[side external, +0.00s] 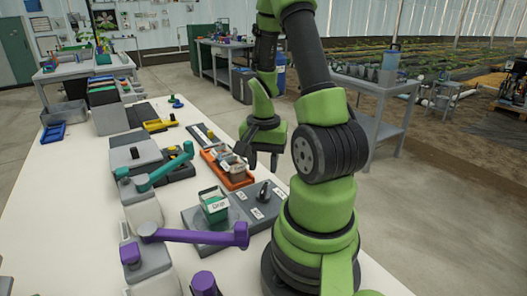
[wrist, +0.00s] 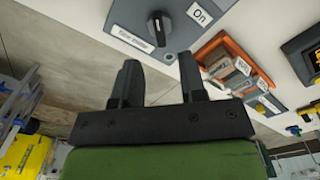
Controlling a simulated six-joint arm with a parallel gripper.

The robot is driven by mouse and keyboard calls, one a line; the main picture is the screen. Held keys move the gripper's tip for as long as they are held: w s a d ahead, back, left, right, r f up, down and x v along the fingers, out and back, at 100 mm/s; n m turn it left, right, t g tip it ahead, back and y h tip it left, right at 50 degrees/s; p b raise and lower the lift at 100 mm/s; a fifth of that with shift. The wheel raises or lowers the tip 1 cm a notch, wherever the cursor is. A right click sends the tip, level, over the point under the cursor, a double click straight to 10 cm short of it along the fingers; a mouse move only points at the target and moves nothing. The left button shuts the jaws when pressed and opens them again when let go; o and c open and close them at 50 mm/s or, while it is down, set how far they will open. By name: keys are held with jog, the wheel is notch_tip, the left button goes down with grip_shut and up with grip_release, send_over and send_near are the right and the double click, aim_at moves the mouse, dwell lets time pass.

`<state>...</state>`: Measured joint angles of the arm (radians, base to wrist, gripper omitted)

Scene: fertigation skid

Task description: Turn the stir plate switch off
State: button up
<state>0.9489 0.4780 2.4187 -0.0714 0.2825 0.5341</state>
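The stir plate (side external: 235,226) is a grey box on the white bench, with a black rotary switch knob (side external: 264,190) and small white labels on its top. In the wrist view the knob (wrist: 158,29) stands just beyond my fingertips, with an "On" label (wrist: 201,13) to its right and a longer label to its lower left. The knob's grip runs roughly up and down there, with a pale mark near its top. My gripper (wrist: 159,63) is open and empty, its two fingers apart and clear of the knob. In the side view my gripper (side external: 262,158) points down above the bench.
A green-framed labelled container (side external: 214,206) stands on the stir plate's left part. An orange tray (side external: 239,182) with small items lies behind the plate. Purple-handled (side external: 200,237) and teal-handled (side external: 172,166) valves stand left of it.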

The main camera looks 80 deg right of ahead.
aim_at(264, 189)
jog(key=shift+r, duration=1.55)
jog(key=w+a+r+n+t+h, duration=0.1)
jog(key=w+a+r+n+t, duration=0.2)
jog(key=w+a+r+n, duration=0.45)
jog(key=s+a+r+n+t+y, duration=0.1)
jog(key=s+a+r+n+t, duration=0.1)
jog(key=a, duration=0.4)
jog(key=s+a+r+n+t+y, duration=0.2)
jog(key=s+a+r+n, duration=0.1)
jog(key=a+r, duration=0.3)
jog(key=shift+s+a+r+n, duration=0.25)
jog(key=shift+s+r+n, duration=0.05)
jog(key=shift+r+n, duration=0.4)
